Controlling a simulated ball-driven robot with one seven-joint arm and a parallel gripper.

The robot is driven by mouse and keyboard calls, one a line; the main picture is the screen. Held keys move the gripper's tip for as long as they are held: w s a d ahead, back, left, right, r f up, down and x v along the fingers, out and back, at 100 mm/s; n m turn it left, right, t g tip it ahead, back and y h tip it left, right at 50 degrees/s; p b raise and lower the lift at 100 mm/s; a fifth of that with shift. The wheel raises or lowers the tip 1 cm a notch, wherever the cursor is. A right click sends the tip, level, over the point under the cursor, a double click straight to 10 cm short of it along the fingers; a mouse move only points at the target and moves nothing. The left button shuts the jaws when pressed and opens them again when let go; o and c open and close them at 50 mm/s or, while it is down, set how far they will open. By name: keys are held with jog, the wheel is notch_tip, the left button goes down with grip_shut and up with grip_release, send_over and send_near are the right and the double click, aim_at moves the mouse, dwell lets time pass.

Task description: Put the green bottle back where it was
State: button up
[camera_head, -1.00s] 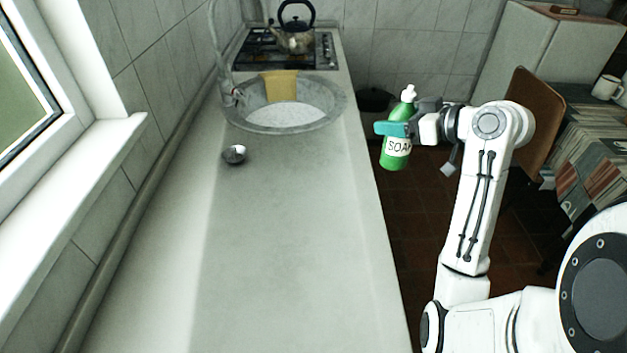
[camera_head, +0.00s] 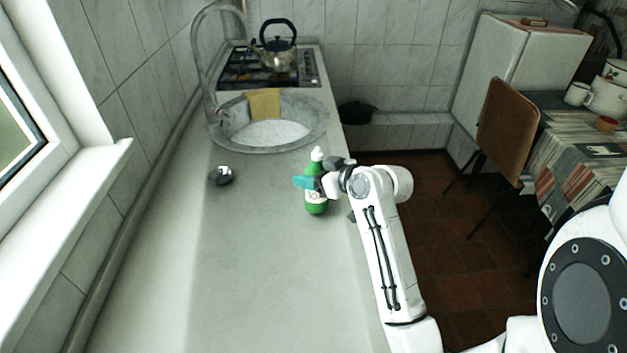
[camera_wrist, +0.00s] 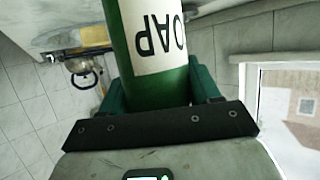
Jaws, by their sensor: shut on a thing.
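The green soap bottle (camera_head: 316,203) has a white pump top and a white label. My gripper (camera_head: 308,183) is shut around its upper body and holds it upright over the right part of the grey counter (camera_head: 265,260), near the sink. I cannot tell whether its base touches the counter. In the wrist view the bottle (camera_wrist: 150,80) fills the space between the teal fingers, with the label letters upside down.
A round sink (camera_head: 310,138) with a yellow cloth (camera_head: 264,103) lies behind the bottle. A small metal strainer (camera_head: 221,175) sits to the left. A kettle (camera_head: 277,52) stands on the hob. A chair (camera_head: 507,125) and a covered table (camera_head: 575,150) are at the right. The front counter is clear.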

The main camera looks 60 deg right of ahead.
jog(key=shift+s+f, duration=0.1)
jog(key=shift+f, duration=1.15)
jog(key=shift+f, duration=0.2)
jog(key=o, duration=1.3)
jog(key=shift+c, duration=0.2)
jog(key=shift+r, duration=0.15)
jog(key=b+v, duration=0.1)
jog(key=v, duration=1.1)
